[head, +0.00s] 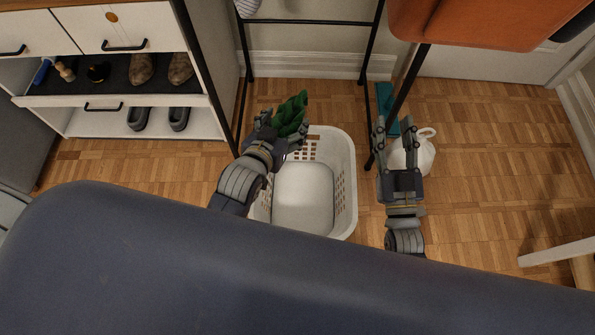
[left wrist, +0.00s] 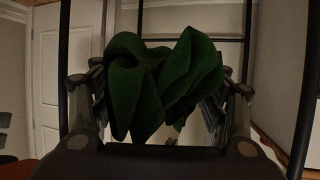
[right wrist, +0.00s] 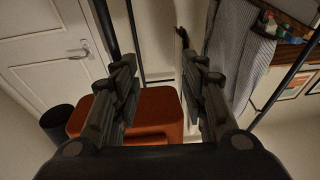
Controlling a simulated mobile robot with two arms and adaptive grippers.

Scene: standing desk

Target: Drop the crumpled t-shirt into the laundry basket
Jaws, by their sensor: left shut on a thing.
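The crumpled t-shirt (head: 291,115) is dark green. My left gripper (head: 278,132) is shut on it, and the cloth bunches up between the fingers in the left wrist view (left wrist: 160,85). In the head view the shirt appears over the back left part of the laundry basket; its exact height above the rim is hard to tell. The white laundry basket (head: 347,180) stands on the floor, with a smooth pale inside and slotted walls. My right gripper (head: 388,135) is open and empty, to the right of the basket; its spread fingers show in the right wrist view (right wrist: 165,100).
A black metal rack (head: 310,21) stands behind the basket. A white shoe cabinet (head: 130,75) is at the left. A white jug (head: 424,152) and a teal object (head: 386,100) are on the floor near my right gripper. An orange seat (head: 470,25) is at the upper right.

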